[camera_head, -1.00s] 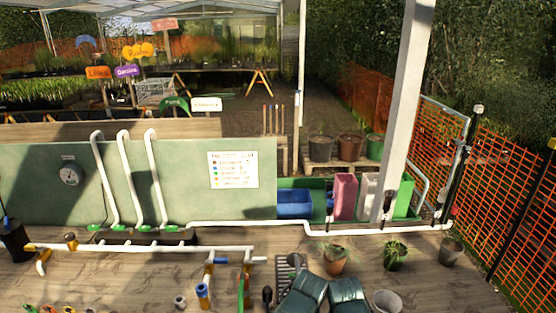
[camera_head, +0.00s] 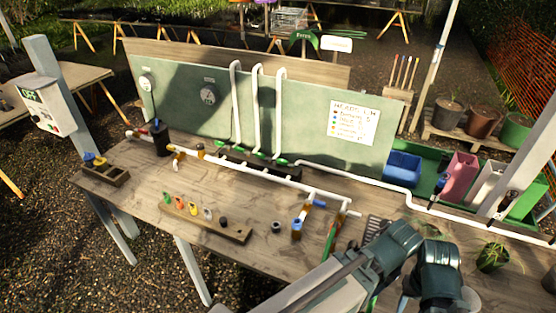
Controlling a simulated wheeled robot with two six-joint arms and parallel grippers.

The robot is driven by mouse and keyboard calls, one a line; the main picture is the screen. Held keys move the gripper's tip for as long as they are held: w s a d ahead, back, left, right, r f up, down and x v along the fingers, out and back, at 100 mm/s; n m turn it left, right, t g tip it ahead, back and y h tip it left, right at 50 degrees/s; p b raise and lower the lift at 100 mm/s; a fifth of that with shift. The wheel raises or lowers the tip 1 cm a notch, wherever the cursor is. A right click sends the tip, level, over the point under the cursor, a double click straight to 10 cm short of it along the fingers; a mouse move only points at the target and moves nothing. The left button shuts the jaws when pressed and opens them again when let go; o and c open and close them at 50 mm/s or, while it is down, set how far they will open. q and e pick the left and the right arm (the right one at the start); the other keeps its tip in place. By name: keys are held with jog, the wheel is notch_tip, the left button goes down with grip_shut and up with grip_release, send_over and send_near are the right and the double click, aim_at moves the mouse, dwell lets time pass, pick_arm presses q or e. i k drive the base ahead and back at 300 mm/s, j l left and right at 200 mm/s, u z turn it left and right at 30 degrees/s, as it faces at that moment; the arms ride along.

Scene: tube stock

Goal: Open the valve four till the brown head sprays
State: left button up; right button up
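A white pipe manifold (camera_head: 245,173) lies along the bench, with brown fittings (camera_head: 178,155) near its left end and a brown and blue fitting (camera_head: 297,228) at its right branches. Three white riser pipes (camera_head: 257,110) stand against the green board, with green parts (camera_head: 278,160) at their feet. I cannot read any number marking valve four. I cannot tell which piece is the brown head, and no spray is visible. Dark green links of my own arm are at the lower right; neither gripper is in view.
A wooden rack (camera_head: 235,232) holds several coloured heads. A listing sheet (camera_head: 353,121) and gauges (camera_head: 208,94) are on the board. A control box (camera_head: 42,105) with a green display is on the left post.

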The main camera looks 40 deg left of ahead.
aim_at(280, 161)
jog(key=i+l+u, duration=0.1)
jog(key=u, duration=0.4)
jog(key=l+u, duration=0.15)
jog(key=u, duration=0.3)
jog(key=i+l+u, duration=0.1)
jog(key=u, duration=0.4)
jog(key=l, duration=0.1)
